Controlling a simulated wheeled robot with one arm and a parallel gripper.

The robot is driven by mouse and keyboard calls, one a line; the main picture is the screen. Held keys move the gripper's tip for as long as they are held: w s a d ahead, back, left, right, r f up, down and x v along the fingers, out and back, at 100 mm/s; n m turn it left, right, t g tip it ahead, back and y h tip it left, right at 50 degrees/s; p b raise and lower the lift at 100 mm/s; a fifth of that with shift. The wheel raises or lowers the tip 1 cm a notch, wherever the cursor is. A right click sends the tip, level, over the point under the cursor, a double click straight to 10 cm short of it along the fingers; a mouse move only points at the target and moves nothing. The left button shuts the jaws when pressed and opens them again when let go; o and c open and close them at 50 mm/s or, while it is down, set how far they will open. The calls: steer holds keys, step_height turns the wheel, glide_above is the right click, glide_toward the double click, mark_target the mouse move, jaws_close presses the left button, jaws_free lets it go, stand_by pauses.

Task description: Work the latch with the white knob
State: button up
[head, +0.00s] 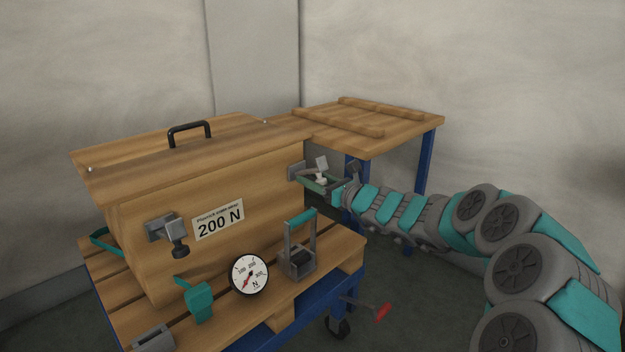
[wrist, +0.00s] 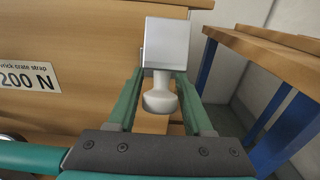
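The wooden crate (head: 150,212) has a latch with a white knob (head: 321,181) near the right end of its front. In the wrist view the latch's pale grey plate (wrist: 166,43) stands above the rounded white knob (wrist: 160,99). My gripper (head: 316,183) is at this latch, partly hiding it in the head view. Its green fingers (wrist: 160,82) are apart, one on each side of the knob, with narrow gaps visible. I cannot tell whether either touches it. A second latch (head: 161,228) with a dark knob (head: 180,251) is at the front left.
The crate sits on a slatted pallet (head: 350,246) on a blue cart. A round dial gauge (head: 249,274), a metal frame with teal handle (head: 300,250) and a teal strap piece (head: 198,301) stand in front. A wooden table (head: 395,130) with blue legs is behind right.

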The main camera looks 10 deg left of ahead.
jaws_close()
stand_by(1.1)
